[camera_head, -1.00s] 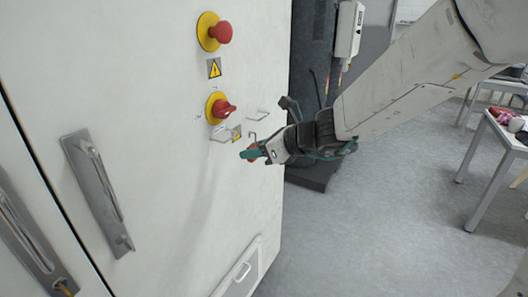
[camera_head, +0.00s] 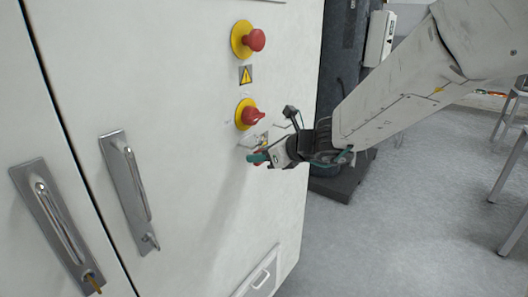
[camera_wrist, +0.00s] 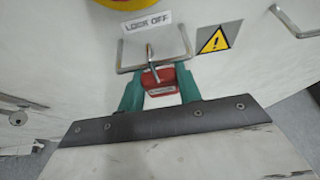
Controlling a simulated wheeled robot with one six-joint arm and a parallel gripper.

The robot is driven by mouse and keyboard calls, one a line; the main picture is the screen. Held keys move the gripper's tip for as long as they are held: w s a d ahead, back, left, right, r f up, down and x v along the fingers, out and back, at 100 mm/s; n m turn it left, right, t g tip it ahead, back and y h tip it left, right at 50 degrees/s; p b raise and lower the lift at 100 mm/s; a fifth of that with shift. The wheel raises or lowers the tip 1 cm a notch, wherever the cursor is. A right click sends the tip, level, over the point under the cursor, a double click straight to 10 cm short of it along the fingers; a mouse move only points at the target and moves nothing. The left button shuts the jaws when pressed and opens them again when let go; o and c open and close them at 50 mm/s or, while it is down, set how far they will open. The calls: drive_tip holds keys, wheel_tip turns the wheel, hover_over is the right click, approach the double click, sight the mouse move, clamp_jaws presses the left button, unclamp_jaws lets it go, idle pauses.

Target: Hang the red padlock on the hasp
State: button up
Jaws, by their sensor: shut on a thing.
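The red padlock (camera_wrist: 159,82) is between the green fingers of my gripper (camera_wrist: 158,92) in the wrist view, with its metal shackle pointing up. The shackle overlaps the lower bar of the hasp (camera_wrist: 184,38), a metal wire loop under the "LOCK OFF" label. I cannot tell whether the shackle is around the bar or only in front of it. In the head view my gripper (camera_head: 257,158) is at the white cabinet, just below the lower red switch. A little red of the padlock (camera_head: 260,162) shows there; the hasp is mostly hidden.
A red rotary switch on a yellow disc (camera_head: 247,115) is just above my gripper. A red emergency button (camera_head: 253,40) is higher up. A warning sign (camera_wrist: 219,38) and another metal loop (camera_wrist: 290,20) are to the right. Long door handles (camera_head: 126,190) are at the left.

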drive_tip(key=shift+f, duration=0.2)
drive_tip(key=o, duration=1.1)
drive_tip(key=v, duration=0.8)
drive_tip(key=s+d+f+n+g+h, duration=0.25)
drive_tip(key=s+n+g, duration=0.45)
drive_tip(key=s+n, duration=1)
drive_tip(key=s+d+r+n+h, duration=0.1)
drive_tip(key=s+d+n+h, duration=0.6)
drive_tip(key=s+d, duration=0.6)
drive_tip(key=d+n, duration=0.1)
drive_tip(key=d, duration=0.3)
drive_tip(key=shift+s+r+n+t, duration=0.2)
drive_tip(key=shift+n+t, duration=0.1)
